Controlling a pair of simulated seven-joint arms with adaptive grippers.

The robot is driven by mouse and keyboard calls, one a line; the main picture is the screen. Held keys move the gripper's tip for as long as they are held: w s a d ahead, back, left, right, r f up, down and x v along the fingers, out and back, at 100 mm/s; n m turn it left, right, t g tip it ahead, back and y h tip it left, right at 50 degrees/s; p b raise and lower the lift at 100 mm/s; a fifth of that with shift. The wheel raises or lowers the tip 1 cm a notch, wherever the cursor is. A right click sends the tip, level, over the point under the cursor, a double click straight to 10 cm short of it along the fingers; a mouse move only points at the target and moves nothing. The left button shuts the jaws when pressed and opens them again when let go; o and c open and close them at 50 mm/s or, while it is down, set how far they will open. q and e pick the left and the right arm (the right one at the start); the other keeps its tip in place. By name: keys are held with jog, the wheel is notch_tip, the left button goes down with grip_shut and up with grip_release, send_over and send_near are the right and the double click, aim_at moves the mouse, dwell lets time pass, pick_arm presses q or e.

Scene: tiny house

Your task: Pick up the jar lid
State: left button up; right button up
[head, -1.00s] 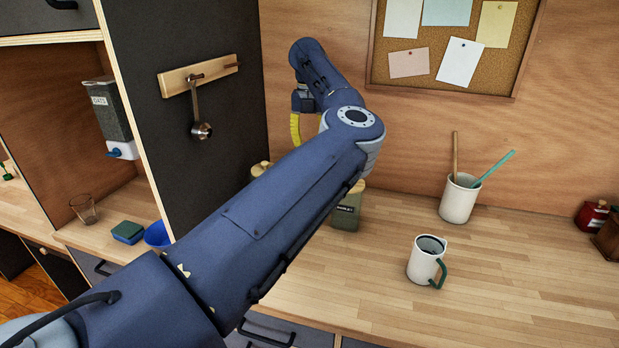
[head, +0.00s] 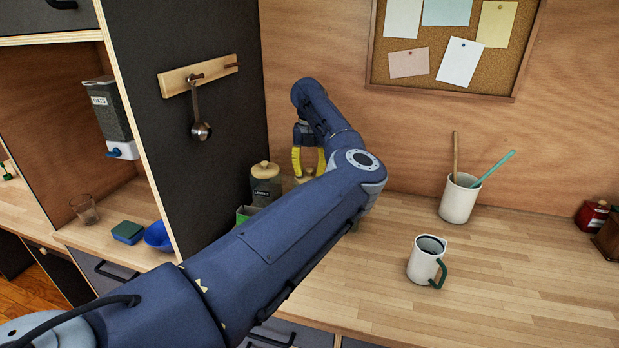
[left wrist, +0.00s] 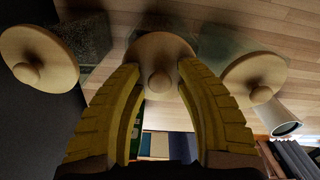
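Three jars with round, knobbed wooden lids show in the left wrist view: a left lid (left wrist: 45,50), a middle lid (left wrist: 158,47) and a right lid (left wrist: 258,72). In the head view one glass jar (head: 266,190) with its lid (head: 265,170) shows left of my gripper; my arm hides most of the others. My left gripper (head: 308,165) has yellow fingers, spread and empty. In the left wrist view its fingertips (left wrist: 159,72) lie on either side of the middle lid's knob, with gaps visible. Contact with the lid cannot be told. My right gripper is out of view.
A white mug (head: 424,262) and a white cup (head: 458,200) holding two sticks stand on the counter (head: 480,300) to the right. A dark partition (head: 200,90) stands left of the jars. A green item (head: 245,214) sits in front of them. The front-right counter has free room.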

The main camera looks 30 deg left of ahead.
pick_arm(q)
jog(key=shift+o, duration=0.4)
jog(key=shift+f, duration=0.2)
grip_shut()
